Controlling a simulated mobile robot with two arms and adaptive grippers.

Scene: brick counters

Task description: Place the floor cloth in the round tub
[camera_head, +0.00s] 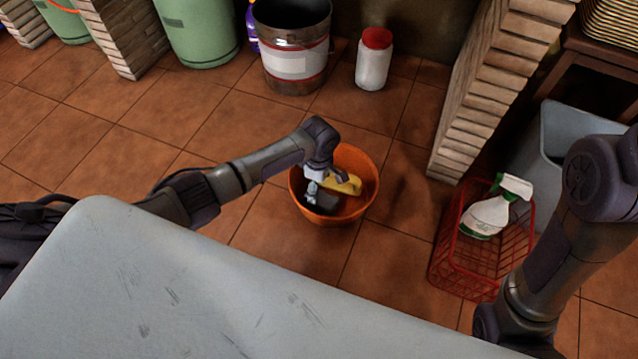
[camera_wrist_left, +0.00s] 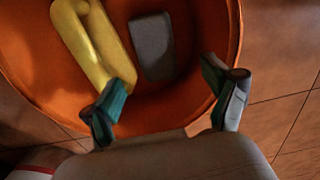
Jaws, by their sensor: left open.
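The round orange tub (camera_head: 371,172) stands on the tiled floor in the head view. It fills much of the left wrist view (camera_wrist_left: 36,62). A yellow item (camera_wrist_left: 96,46), with a hole like a handle near its top, lies inside, and it shows in the head view (camera_head: 347,184). A grey flat block-like item (camera_wrist_left: 152,47), possibly the folded floor cloth, lies beside it. My left gripper (camera_head: 318,192) is over the tub, fingers spread with nothing between them. In the left wrist view the gripper (camera_wrist_left: 167,92) is near the tub's rim. My right gripper is hidden.
A red wire basket (camera_head: 466,262) with a spray bottle (camera_head: 487,214) stands to the right, near a grey bin (camera_head: 585,125). A metal bucket (camera_head: 293,50) and a white jar with red lid (camera_head: 373,66) stand behind. A brick pillar (camera_head: 481,95) is close by. A grey tabletop (camera_head: 180,295) fills the front.

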